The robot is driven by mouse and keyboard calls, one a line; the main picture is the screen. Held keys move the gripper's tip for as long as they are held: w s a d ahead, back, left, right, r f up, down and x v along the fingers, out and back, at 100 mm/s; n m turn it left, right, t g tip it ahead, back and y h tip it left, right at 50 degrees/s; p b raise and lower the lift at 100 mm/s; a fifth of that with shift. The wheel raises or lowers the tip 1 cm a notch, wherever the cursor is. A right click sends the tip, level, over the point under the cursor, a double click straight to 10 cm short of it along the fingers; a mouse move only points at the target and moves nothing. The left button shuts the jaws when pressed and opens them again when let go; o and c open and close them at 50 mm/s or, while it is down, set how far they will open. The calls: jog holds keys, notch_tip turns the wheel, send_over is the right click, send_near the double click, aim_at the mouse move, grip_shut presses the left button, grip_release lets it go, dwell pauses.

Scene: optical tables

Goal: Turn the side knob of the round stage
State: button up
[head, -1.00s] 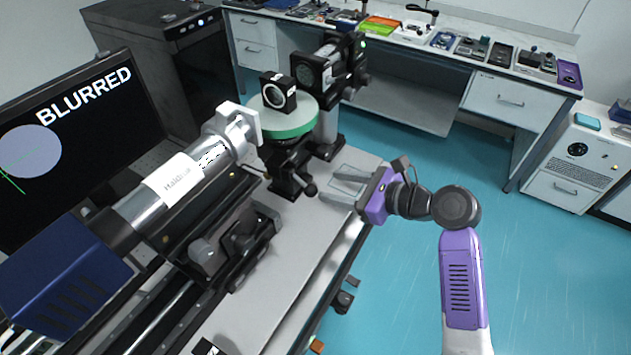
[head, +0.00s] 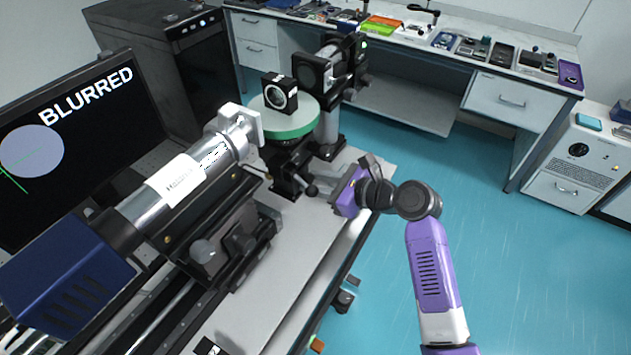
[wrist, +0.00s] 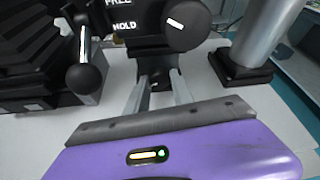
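The round stage (head: 288,125) has a green rim and carries a black square mount with a round lens (head: 280,95). On its black base, the wrist view shows a round black knob (wrist: 188,25) with a white mark. A lever with a black ball end (wrist: 84,77) stands left of it, with FREE and HOLD lettering between them. My gripper (head: 326,184) is beside the base, right of the ball end in the head view. In the wrist view its fingers (wrist: 160,82) are apart, below the marked knob, with nothing visibly held. Whether they touch the base is unclear.
A silver tube with a blue rear housing (head: 70,262) lies left of the stage. The monitor (head: 85,130) reads BLURRED and shows a pale disc and green lines. A post (head: 328,130) stands close behind the stage. Open blue floor (head: 510,260) lies to the right.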

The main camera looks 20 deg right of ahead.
grip_shut()
jog(key=shift+s+a+n+t+h+p, duration=0.1)
jog(key=shift+n+t+h+p, duration=0.3)
jog(key=shift+n, duration=0.3)
jog(key=shift+f+n+t+h, duration=0.1)
jog(key=shift+n+t+h, duration=0.2)
jog(key=shift+n, duration=0.6)
jog(key=shift+a+f+n+t+h+b, duration=0.1)
jog(key=shift+f+n+t+h+b, duration=0.1)
jog(key=shift+n+t+h+b, duration=0.65)
jog(key=shift+s+n+t+b, duration=0.1)
jog(key=shift+n+t+b, duration=0.15)
jog(key=shift+n+b, duration=0.65)
jog(key=shift+r+n, duration=0.1)
jog(key=shift+n, duration=0.25)
